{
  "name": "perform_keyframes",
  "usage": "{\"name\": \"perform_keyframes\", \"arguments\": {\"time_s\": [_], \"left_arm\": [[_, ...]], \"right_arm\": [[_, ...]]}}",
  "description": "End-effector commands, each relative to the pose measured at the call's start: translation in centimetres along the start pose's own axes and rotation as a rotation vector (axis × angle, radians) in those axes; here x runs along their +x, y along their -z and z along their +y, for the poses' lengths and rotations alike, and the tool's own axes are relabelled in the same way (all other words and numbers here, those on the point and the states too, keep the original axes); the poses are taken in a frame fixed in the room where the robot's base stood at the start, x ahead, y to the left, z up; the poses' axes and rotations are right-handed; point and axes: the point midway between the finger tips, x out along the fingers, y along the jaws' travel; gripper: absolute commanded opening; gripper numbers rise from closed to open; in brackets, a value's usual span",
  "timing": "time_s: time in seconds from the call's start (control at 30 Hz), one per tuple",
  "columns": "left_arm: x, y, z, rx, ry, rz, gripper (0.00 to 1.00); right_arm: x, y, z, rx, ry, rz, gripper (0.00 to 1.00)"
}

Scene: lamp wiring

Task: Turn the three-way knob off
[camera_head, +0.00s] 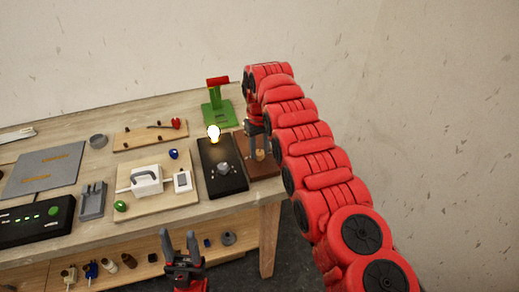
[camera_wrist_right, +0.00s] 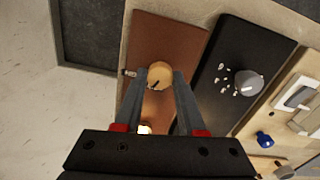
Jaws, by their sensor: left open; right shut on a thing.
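A round tan knob (camera_wrist_right: 160,75) with a dark pointer mark sits on a brown board (camera_wrist_right: 165,35). My right gripper (camera_wrist_right: 163,78) has its fingers on either side of this knob and is shut on it. In the head view the right gripper (camera_head: 257,150) reaches down over the brown board (camera_head: 266,169) and partly hides it. A grey knob (camera_wrist_right: 251,82) with several white marks beside it is on the black board (camera_wrist_right: 235,50). The bulb (camera_head: 214,132) at the back of the black board glows. My left gripper (camera_head: 181,248) is open and empty in front of the table.
A green stand (camera_head: 221,115) with a red top is behind the boards. A wooden board with white switches (camera_head: 148,178) is left of the black board. A shelf below holds several small parts. A small bright spot (camera_wrist_right: 145,129) shows between my right fingers.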

Motion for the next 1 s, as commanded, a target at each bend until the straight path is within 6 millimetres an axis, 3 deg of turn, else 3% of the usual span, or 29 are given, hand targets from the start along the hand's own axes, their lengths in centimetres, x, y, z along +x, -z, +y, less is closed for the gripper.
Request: {"name": "perform_keyframes", "arguments": {"time_s": [1.0], "left_arm": [[0.12, 0.02, -0.01, 0.000, 0.000, 0.000, 0.50]], "right_arm": [[0.01, 0.00, -0.03, -0.960, 0.001, 0.001, 0.00]]}}
